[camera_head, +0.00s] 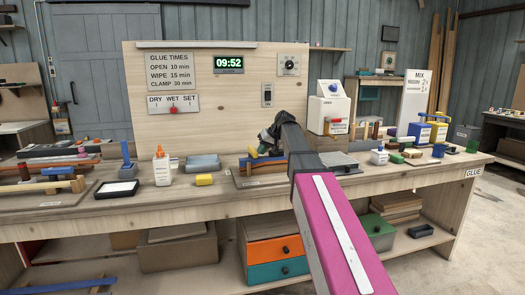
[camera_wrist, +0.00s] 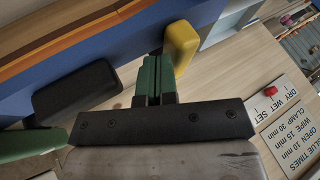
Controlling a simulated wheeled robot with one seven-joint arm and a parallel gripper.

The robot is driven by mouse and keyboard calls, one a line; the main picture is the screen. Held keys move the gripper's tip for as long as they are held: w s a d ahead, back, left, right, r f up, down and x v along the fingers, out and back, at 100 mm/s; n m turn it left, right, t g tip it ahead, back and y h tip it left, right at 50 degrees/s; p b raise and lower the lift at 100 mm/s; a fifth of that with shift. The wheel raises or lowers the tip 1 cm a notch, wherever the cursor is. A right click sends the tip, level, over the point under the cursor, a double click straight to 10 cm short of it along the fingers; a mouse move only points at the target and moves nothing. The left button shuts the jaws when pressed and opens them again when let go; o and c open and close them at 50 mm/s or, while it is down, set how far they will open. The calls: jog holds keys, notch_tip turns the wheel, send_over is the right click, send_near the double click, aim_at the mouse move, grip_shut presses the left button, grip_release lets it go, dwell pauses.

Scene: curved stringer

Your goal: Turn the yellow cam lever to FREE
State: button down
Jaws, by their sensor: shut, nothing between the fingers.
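My gripper (camera_head: 266,143) is over the fixture board at the middle of the bench. In the wrist view its two green fingers (camera_wrist: 155,78) are together with nothing between them. A rounded yellow piece (camera_wrist: 181,46), which looks like the cam lever, lies just beyond and to the right of the fingertips. Contact cannot be told. In the head view a small yellow part (camera_head: 253,152) shows left of my gripper, largely hidden. The blue curved piece (camera_wrist: 105,62) runs beside the fingers. No FREE marking is legible.
A black block (camera_wrist: 76,91) sits left of the fingers in the wrist view. A white-topped dispenser (camera_head: 328,106) stands to the right.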

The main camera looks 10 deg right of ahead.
aim_at(256, 152)
jog(key=shift+s+a+m, duration=0.2)
jog(key=shift+m, duration=0.2)
jog(key=shift+s+a+m+t+h, duration=0.3)
jog(key=shift+a+m+t+h, duration=0.2)
jog(key=shift+m, duration=0.35)
jog(key=shift+s+a+m+t+h, duration=0.25)
jog(key=shift+a+m+t+h, duration=0.25)
jog(key=shift+m, duration=0.35)
jog(key=a+m+h, duration=0.1)
jog(key=m, duration=0.1)
jog(key=a+m+t+h, duration=0.1)
jog(key=a+m, duration=0.1)
jog(key=shift+a, duration=0.1)
jog(key=a+m+h, duration=0.1)
jog(key=m, duration=0.1)
jog(key=w+a+m+h, duration=0.1)
jog(key=m+h, duration=0.1)
jog(key=m, duration=0.1)
jog(key=shift+w+a+t, duration=0.1)
jog(key=shift+a+t, duration=0.2)
jog(key=shift+a, duration=0.1)
jog(key=w+a+m+h, duration=0.1)
jog(key=m, duration=0.1)
jog(key=w+a+m+h, duration=0.1)
jog(key=shift+m+h, duration=0.3)
jog(key=shift+m, duration=0.1)
jog(key=shift+w+a, duration=0.1)
jog(key=shift+a, duration=0.05)
jog(key=shift+r, duration=0.15)
